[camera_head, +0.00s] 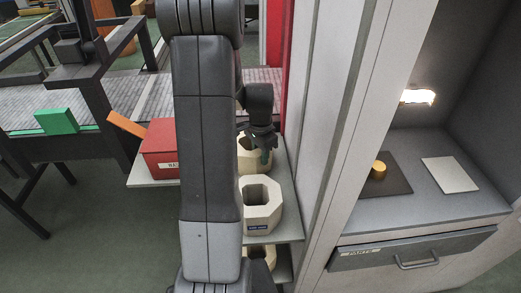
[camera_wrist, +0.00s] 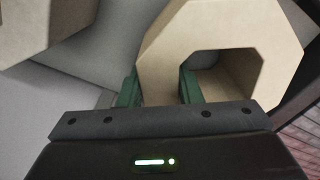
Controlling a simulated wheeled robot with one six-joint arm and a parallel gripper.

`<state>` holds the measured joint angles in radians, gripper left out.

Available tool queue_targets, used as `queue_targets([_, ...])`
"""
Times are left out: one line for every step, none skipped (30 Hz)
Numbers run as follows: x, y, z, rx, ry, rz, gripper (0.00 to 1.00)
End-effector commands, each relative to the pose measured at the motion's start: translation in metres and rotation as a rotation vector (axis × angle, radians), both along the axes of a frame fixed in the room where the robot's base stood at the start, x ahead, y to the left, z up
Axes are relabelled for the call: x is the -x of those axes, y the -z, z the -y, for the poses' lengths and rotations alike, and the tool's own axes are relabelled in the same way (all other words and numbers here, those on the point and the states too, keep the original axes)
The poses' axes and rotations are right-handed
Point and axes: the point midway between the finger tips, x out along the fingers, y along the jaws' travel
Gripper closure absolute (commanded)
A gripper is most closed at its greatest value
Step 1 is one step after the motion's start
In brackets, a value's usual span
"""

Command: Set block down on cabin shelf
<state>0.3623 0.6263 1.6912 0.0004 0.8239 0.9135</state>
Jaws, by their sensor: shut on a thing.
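My gripper (camera_head: 264,157) is shut on the wall of a tan octagonal block (camera_head: 250,168) with a square hole. In the wrist view, the same block (camera_wrist: 165,50) has one green finger in its hole and the other outside its wall. My arm hides the block's left part in the head view. Whether its underside touches the shelf below cannot be told.
Another tan octagonal block (camera_head: 262,207) with a blue label stands on the white rack shelf (camera_head: 290,222), with one more (camera_head: 262,256) lower down. A red box (camera_head: 160,150) sits at left. The cabin's side wall (camera_head: 350,110) stands between rack and cabin. A drawer (camera_head: 410,250) is below.

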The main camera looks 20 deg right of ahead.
Motion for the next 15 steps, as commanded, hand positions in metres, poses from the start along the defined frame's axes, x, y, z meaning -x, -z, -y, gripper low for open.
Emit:
queue_targets([-0.0011, -0.0018, 0.0005, 0.002, 0.000, 0.004, 1.00])
queue_targets([-0.0012, -0.0018, 0.0005, 0.002, 0.000, 0.004, 1.00])
queue_targets([-0.0012, -0.0017, 0.0005, 0.002, 0.000, 0.004, 1.00])
queue_targets([-0.0012, -0.0013, 0.0005, 0.002, 0.000, 0.004, 1.00])
queue_targets([-0.0012, -0.0005, 0.0005, 0.002, 0.000, 0.004, 1.00])
queue_targets([-0.0012, 0.0008, 0.0005, 0.002, 0.000, 0.004, 1.00])
queue_targets([-0.0012, 0.0018, 0.0005, 0.002, 0.000, 0.004, 1.00])
queue_targets([-0.0001, 0.0026, 0.0001, 0.000, 0.000, 0.000, 0.64])
queue_targets([-0.0001, 0.0021, 0.0001, 0.000, 0.000, 0.000, 0.57])
queue_targets([-0.0001, 0.0021, 0.0001, 0.000, 0.000, 0.000, 0.51])
queue_targets([-0.0001, 0.0021, 0.0001, 0.000, 0.000, 0.000, 0.47])
queue_targets([-0.0001, 0.0020, 0.0001, 0.000, 0.000, 0.000, 0.47])
queue_targets([-0.0001, 0.0020, 0.0001, 0.000, 0.000, 0.000, 0.47])
queue_targets([-0.0001, 0.0020, 0.0001, 0.000, 0.000, 0.000, 0.47])
queue_targets([-0.0001, 0.0020, 0.0001, 0.000, 0.000, 0.000, 0.47])
